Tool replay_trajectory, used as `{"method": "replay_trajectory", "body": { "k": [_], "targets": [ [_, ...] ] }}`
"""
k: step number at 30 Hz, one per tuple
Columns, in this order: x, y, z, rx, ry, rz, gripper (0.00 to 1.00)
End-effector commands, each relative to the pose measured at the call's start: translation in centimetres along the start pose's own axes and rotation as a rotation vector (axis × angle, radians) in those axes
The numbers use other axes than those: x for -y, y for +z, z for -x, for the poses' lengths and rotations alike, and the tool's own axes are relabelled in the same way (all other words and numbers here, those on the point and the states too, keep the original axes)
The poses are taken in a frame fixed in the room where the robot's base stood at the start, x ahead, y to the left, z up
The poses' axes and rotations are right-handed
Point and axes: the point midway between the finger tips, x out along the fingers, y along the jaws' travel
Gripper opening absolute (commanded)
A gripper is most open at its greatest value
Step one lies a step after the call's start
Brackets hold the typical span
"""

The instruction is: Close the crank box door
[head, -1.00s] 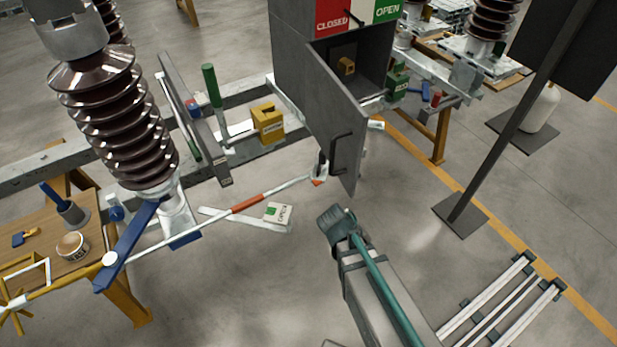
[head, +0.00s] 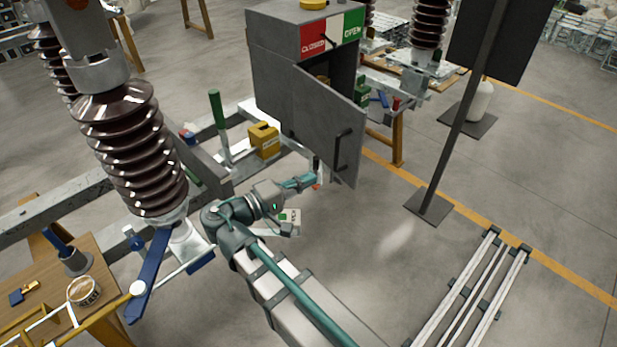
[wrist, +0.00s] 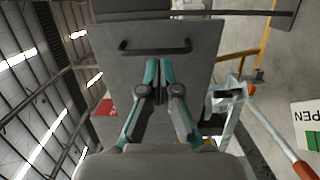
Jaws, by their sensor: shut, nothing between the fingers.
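The grey crank box (head: 275,75) stands at the back centre in the head view, with a red CLOSED and green OPEN panel on top of its front. Its door (head: 325,115) is swung open toward me, and part of the dark inside shows behind it. A dark bar handle (head: 343,150) is on the door's face. My gripper (head: 312,180) is shut and empty, in front of the door's lower left part. In the wrist view, the door (wrist: 195,60) fills the middle with its handle (wrist: 155,46) just beyond my shut fingertips (wrist: 158,62). Contact cannot be told.
A brown ribbed insulator (head: 130,145) stands at the left. A yellow block (head: 263,140) and a green lever (head: 217,110) are left of the box. A dark sign post (head: 455,140) stands at the right. Rails (head: 475,290) lie on the floor at the lower right.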

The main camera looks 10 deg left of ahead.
Motion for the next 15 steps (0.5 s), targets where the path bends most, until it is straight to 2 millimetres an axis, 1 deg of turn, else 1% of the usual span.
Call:
{"method": "replay_trajectory", "body": {
  "k": [1,5,9,15],
  "targets": [
    [-0.2,0.1,-0.9,0.002,-0.001,0.001,0.0],
    [-0.3,0.1,-3.3,0.003,-0.001,0.001,0.0],
    [-0.3,0.1,-6.1,0.003,-0.002,0.002,0.0],
    [-0.3,0.0,-9.6,0.002,-0.002,0.001,0.0]
  ]
}}
